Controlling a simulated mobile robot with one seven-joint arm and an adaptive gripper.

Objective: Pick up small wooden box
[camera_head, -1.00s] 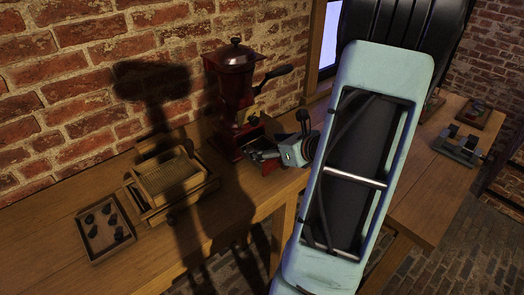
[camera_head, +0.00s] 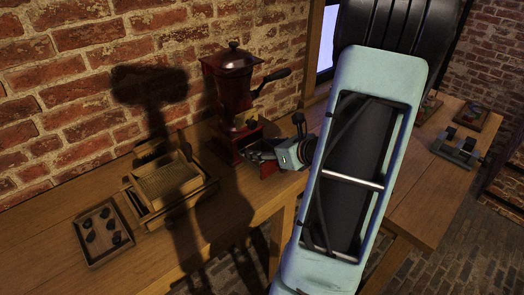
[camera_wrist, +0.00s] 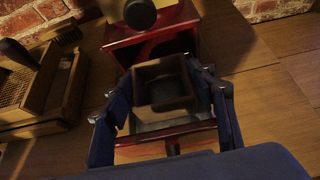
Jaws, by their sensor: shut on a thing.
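The small wooden box (camera_wrist: 164,84) is square and open-topped, with a dark inside. In the wrist view it sits between the two dark blue fingers of my gripper (camera_wrist: 165,103), which is shut on it. In the head view my gripper (camera_head: 262,153) is at the foot of the red coffee grinder (camera_head: 232,95), above the wooden table. The box is hard to make out there, largely hidden by the gripper. In the wrist view the box is in front of the grinder's red base (camera_wrist: 128,36); whether they touch I cannot tell.
A larger wooden box with a ribbed top (camera_head: 170,182) stands left of the grinder. A shallow tray (camera_head: 77,232) with several dark round pieces lies farther left. The brick wall (camera_head: 60,70) is close behind. A metal device (camera_head: 455,149) is on the right-hand table.

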